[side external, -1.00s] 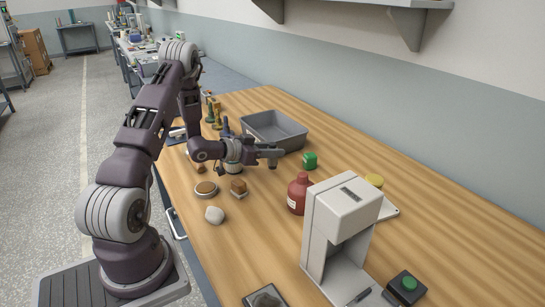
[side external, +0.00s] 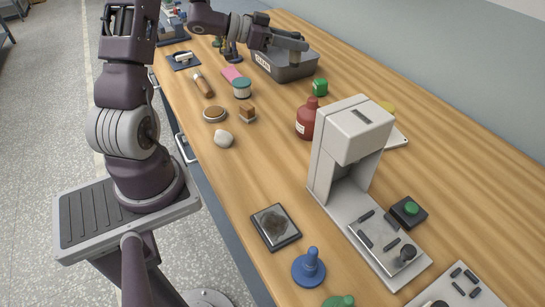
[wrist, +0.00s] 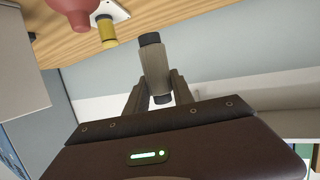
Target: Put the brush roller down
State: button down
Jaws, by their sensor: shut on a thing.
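The brush roller (wrist: 154,62) is a pale grey-brown cylinder with dark ends. My gripper (wrist: 158,92) is shut on it, with one finger on each side, in the wrist view. In the side view my gripper (side external: 297,45) is at the grey bin (side external: 285,72), and the roller (side external: 295,58) hangs roughly upright from it over the bin's opening. The fingers partly hide the roller. I cannot tell whether its lower end touches the bin.
A white press-like stand (side external: 340,150) is nearer the camera.

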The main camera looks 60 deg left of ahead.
jog(key=s+d+m+g+h, duration=0.9)
jog(key=s+d+m+g, duration=0.25)
jog(key=s+d, duration=0.35)
jog(key=shift+t, duration=0.45)
jog(key=f, duration=1.5)
jog(key=shift+a, duration=0.25)
jog(key=shift+f, duration=0.15)
jog(key=c, duration=1.1)
grip_release()
